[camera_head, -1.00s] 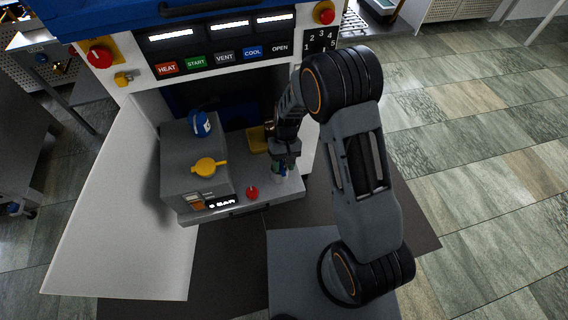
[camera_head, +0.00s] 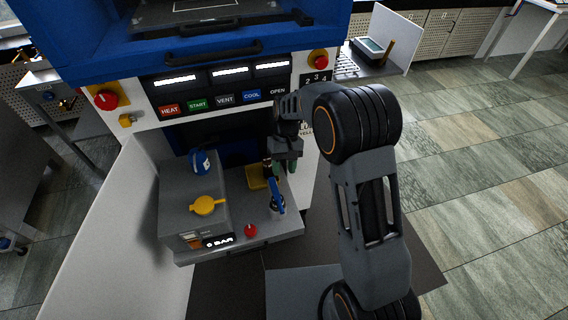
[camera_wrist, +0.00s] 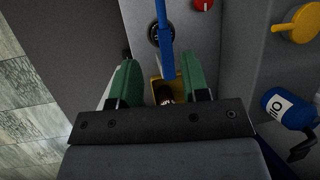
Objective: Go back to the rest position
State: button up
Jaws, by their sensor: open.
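My gripper (camera_head: 286,166) is open and empty above the right side of the press's grey lower unit. In the wrist view its two green fingers (camera_wrist: 160,62) stand apart. A blue lever (camera_head: 276,195) on a round dark base sits in front of the gripper; it also shows in the wrist view (camera_wrist: 164,38), ahead of and between the fingers. A yellow block (camera_head: 256,180) lies beside the gripper, with a small dark and brown part at it. In the wrist view that part shows between the fingers, though contact cannot be told.
The grey unit carries a yellow valve handle (camera_head: 207,205), a blue-and-white valve (camera_head: 200,162), a red knob (camera_head: 250,230) and a pressure display (camera_head: 219,242). The press panel (camera_head: 225,85) with buttons rises behind. A white side panel (camera_head: 110,240) stands at left. Floor at right is clear.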

jog(key=shift+w+r, duration=0.2)
jog(key=shift+r, duration=0.2)
jog(key=shift+f, duration=0.1)
jog(key=s+d+r+m+t+p, duration=0.1)
jog(key=s+d+r+t+p, duration=0.3)
jog(key=s+d+r, duration=0.2)
jog(key=s+d+r+m+t+h+p, duration=0.1)
jog(key=s+d+r, duration=0.5)
jog(key=r, duration=0.8)
jog(key=s+m+t+p, duration=0.1)
jog(key=s+t+p, duration=0.1)
jog(key=s+t, duration=0.1)
jog(key=shift+s+d+p, duration=0.15)
jog(key=shift+s+p, duration=0.2)
jog(key=shift+r, duration=0.1)
